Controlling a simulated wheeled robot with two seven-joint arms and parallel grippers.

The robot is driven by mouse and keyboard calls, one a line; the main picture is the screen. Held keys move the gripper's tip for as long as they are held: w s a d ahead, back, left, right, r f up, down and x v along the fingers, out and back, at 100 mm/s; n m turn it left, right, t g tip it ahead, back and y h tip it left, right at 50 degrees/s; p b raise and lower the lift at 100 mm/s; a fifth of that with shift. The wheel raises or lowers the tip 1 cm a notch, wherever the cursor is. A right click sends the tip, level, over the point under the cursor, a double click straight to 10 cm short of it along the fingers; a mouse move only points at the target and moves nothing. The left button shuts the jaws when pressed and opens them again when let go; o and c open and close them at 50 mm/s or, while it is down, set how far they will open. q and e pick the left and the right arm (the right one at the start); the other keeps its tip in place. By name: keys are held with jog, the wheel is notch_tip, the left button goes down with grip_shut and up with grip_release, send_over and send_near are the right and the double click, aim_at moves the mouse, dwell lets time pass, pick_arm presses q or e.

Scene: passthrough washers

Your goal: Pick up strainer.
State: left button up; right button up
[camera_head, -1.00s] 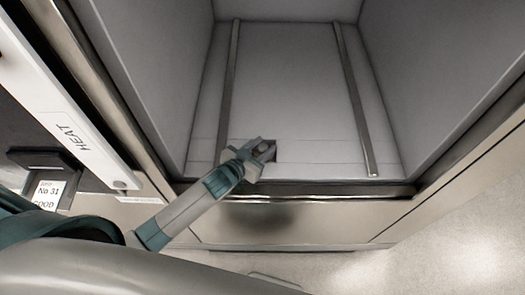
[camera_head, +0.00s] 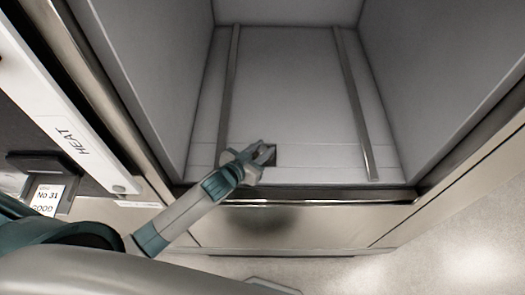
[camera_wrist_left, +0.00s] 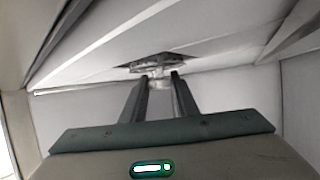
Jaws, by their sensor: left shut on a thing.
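My left gripper (camera_head: 263,152) reaches down to the floor of the open washer chamber, near its front edge. It is shut on the strainer, a small light grey piece (camera_wrist_left: 157,71) that shows between the fingertips in the left wrist view. The strainer is at a dark square recess (camera_head: 271,160) in the chamber floor. In the head view the fingers mostly hide the strainer. I cannot tell whether it is seated in the recess or slightly lifted. My right gripper is not in view.
Two metal rails (camera_head: 229,95) (camera_head: 352,100) run along the chamber floor (camera_head: 290,80). Tall side walls stand left and right, and a metal front sill (camera_head: 330,194) borders the opening. A panel marked HEAT (camera_head: 70,141) is at the left. The space above the floor is clear.

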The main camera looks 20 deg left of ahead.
aim_at(263, 149)
pick_arm(q)
jog(key=shift+r, duration=0.5)
notch_tip(263, 149, up, 2)
jog(key=shift+s+d+r+b, duration=0.15)
jog(key=shift+b, duration=0.4)
jog(key=s+d+r+b, duration=0.2)
jog(key=s+d+r, duration=0.4)
jog(key=s+d, duration=0.1)
jog(key=shift+s+d+r+b, duration=0.2)
jog(key=shift+s+r+b, duration=0.15)
jog(key=shift+s, duration=0.45)
jog(key=shift+w+r, duration=0.1)
